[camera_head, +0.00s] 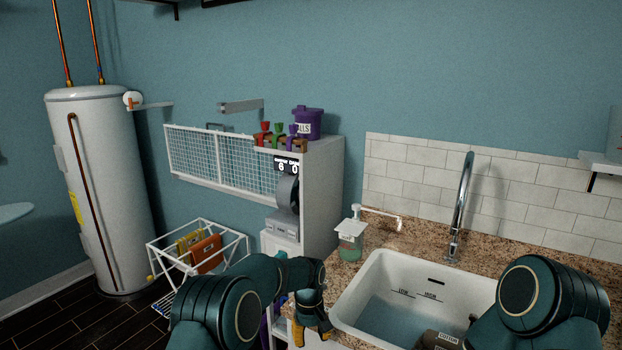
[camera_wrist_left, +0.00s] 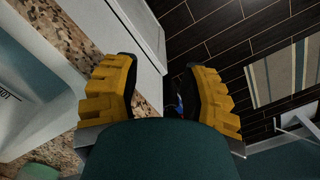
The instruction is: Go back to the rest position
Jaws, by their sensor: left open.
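My left gripper (camera_head: 312,331) hangs at the front left edge of the granite counter (camera_head: 350,262), left of the sink, with its yellow fingers pointing down. In the left wrist view its two yellow fingers (camera_wrist_left: 164,95) stand apart with nothing held between them. The floor and a white cabinet side show beyond the fingers. My right arm reaches in at the lower right of the head view, in front of the sink; its gripper is out of the picture.
The white sink (camera_head: 376,270) holds bluish water and a dark labelled item (camera_head: 437,341). A white rack (camera_head: 198,250) and a water heater (camera_head: 100,190) stand left.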

